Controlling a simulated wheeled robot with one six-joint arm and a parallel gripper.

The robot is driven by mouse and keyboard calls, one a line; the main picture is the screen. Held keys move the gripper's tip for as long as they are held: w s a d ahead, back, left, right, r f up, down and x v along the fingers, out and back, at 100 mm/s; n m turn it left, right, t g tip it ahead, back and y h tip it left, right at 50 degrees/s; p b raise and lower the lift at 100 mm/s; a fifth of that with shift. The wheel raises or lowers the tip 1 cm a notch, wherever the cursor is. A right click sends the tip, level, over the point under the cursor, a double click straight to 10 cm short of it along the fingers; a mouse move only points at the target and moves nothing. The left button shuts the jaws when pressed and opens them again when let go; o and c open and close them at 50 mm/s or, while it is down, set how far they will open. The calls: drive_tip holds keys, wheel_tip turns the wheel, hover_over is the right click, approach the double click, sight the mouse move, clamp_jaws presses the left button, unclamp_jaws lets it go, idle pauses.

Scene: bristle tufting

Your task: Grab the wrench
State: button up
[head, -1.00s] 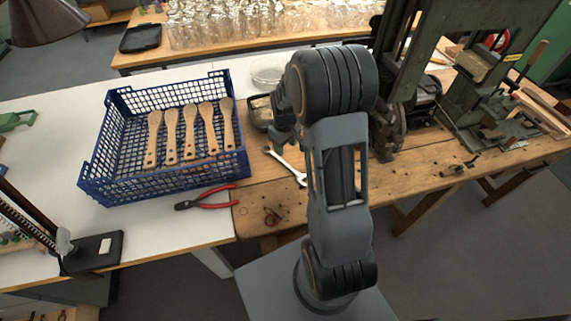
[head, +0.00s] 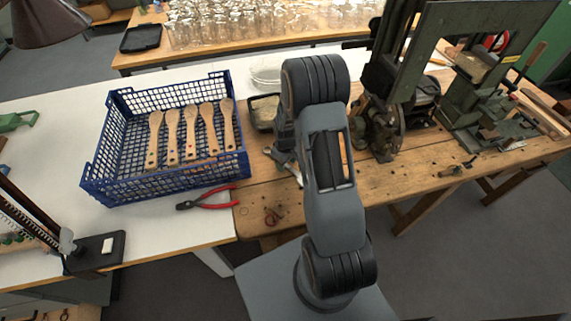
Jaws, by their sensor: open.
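The silver wrench (head: 294,171) lies on the wooden bench, just right of the blue crate. Its upper end is partly hidden by my gripper, and its lower end runs close beside my arm. My gripper (head: 280,156) points down at the upper part of the wrench, and its jaws are open. The fingers are small and dark here, so I cannot tell whether they touch the wrench or stand just above it.
The blue crate (head: 100,186) holds several wooden brush handles. Red-handled pliers (head: 212,201) lie in front of it. A dark tray (head: 258,122) stands behind my gripper. A green machine (head: 392,75) stands to the right.

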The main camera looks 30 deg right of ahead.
clamp_jaws()
idle(0.4)
drive_tip(key=shift+r, duration=0.1)
